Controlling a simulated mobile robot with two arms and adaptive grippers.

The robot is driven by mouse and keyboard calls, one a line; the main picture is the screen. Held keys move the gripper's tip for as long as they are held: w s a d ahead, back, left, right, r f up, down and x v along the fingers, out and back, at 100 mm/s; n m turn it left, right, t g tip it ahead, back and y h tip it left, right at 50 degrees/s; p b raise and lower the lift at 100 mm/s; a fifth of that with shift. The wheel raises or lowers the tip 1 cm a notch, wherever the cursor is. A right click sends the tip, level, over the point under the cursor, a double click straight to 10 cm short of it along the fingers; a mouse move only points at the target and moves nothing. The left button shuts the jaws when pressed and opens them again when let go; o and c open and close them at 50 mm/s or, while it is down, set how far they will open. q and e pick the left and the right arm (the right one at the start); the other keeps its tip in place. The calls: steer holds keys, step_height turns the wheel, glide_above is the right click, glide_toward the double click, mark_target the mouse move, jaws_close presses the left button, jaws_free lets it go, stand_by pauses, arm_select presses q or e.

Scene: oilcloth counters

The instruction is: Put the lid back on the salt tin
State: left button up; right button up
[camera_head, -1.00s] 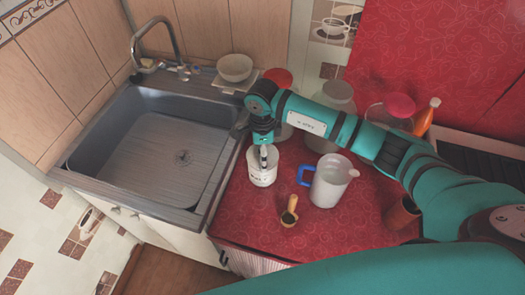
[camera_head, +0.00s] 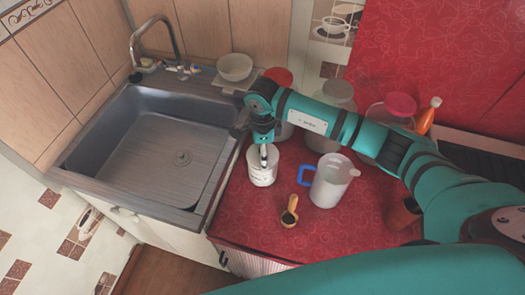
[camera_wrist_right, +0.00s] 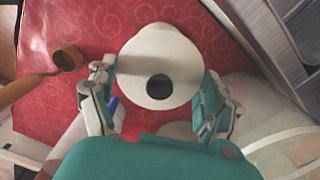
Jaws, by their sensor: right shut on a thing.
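The white salt tin (camera_head: 262,174) stands upright on the red counter, just right of the sink. My right gripper (camera_head: 263,153) points down over its top. The white tin (camera_wrist_right: 160,38) shows behind the lid. The lid overlaps the tin's mouth, and I cannot tell whether they touch. My left gripper is not in view.
The sink (camera_head: 150,150) is left.

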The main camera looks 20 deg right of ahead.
steer(key=o, duration=0.9)
steer(key=shift+r, duration=0.1)
steer(key=shift+r+p, duration=1.9)
steer(key=shift+r, duration=1.55)
jaws_close()
